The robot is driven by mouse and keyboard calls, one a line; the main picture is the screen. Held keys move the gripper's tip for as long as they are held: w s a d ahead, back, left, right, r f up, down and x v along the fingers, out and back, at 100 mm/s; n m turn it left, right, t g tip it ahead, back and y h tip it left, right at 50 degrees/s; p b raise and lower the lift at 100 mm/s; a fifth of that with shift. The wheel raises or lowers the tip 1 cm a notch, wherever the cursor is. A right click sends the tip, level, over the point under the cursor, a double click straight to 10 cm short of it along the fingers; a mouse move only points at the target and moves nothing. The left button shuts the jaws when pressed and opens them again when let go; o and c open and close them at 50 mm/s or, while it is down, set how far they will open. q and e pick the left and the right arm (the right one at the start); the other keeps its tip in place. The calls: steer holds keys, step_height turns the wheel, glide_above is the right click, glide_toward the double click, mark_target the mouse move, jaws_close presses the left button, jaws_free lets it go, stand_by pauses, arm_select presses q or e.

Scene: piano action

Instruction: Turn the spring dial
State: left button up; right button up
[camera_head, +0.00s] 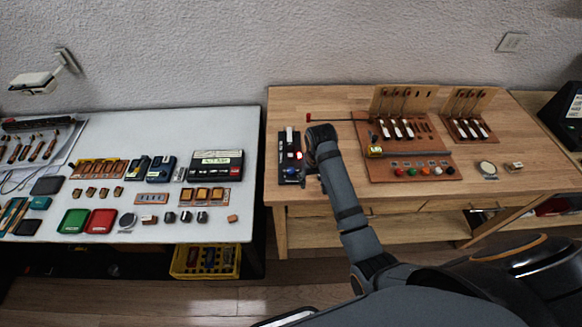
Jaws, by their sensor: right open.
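My right arm reaches up from the lower right, and my right gripper (307,172) is beside the right edge of a narrow black device (289,158) on the wooden table. The gripper is open, small and dark, partly hidden by my wrist; I cannot tell whether it touches the device. The device carries a light upright part, a red glowing spot and a blue spot. No part is clearly recognisable as the spring dial at this size; it may be hidden behind my wrist. My left gripper is not in view.
A brown board (407,165) with coloured buttons and key-like parts stands right of my forearm. A round silver-rimmed disc (487,168) lies farther right. A thin red-tipped rod (335,119) extends behind my wrist. The white table (248,150) at left is crowded; a floor gap separates the tables.

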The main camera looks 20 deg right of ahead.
step_height(320, 180, up, 7)
steer(key=g, duration=0.1)
glide_above(291, 170)
step_height(291, 170, down, 10)
steer(key=shift+f+p, duration=0.1)
steer(key=shift+p, duration=0.65)
jaws_close()
steer(key=shift+r+m+p, duration=0.25)
steer(key=shift+m+p, duration=0.5)
steer(key=shift+m, duration=0.45)
steer(key=shift+f, duration=0.2)
